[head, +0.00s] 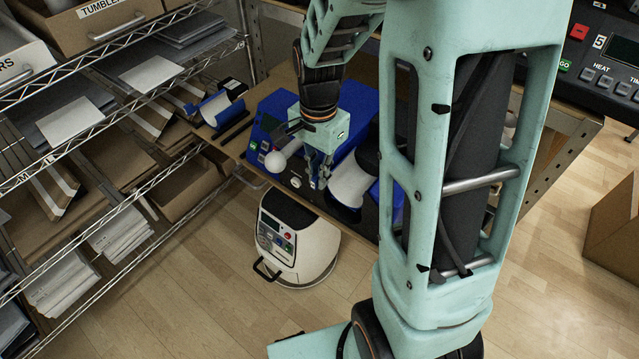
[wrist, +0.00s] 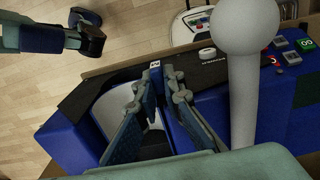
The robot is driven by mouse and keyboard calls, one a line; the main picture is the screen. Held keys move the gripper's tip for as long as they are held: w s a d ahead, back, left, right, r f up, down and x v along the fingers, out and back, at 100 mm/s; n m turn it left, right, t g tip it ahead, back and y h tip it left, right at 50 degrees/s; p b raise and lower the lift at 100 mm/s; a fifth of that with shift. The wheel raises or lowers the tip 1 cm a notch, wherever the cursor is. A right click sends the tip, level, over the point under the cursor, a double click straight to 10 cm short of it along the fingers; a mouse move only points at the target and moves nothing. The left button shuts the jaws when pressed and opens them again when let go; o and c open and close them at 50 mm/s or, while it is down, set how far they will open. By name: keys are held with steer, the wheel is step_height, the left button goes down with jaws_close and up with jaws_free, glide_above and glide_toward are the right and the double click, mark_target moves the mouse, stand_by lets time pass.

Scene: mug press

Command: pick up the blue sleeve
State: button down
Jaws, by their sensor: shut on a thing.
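The blue sleeve (head: 349,184) is a curved blue-edged piece with a pale face, beside the blue press at the table's front edge. My gripper (head: 318,176) points down at its left side. In the wrist view, the sleeve (wrist: 113,110) lies left of centre, partly hidden by the left finger. My gripper (wrist: 156,90) is shut on its edge, with a thin blue strip between the fingers. Whether the sleeve is clear of what lies beneath it cannot be told.
The blue press (head: 285,110) has a lever with a white knob (head: 274,162) close to my gripper. Another blue-and-white curved piece (head: 220,107) lies on the left. A white rounded machine (head: 295,240) stands on the floor below. Wire shelves (head: 110,130) fill the left.

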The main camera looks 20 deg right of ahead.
step_height(320, 180, up, 12)
steer(key=p, duration=0.1)
steer(key=shift+r+p, duration=0.2)
steer(key=shift+p, duration=0.1)
steer(key=c, duration=2.7)
jaws_free()
steer(key=shift+s, duration=0.1)
jaws_close()
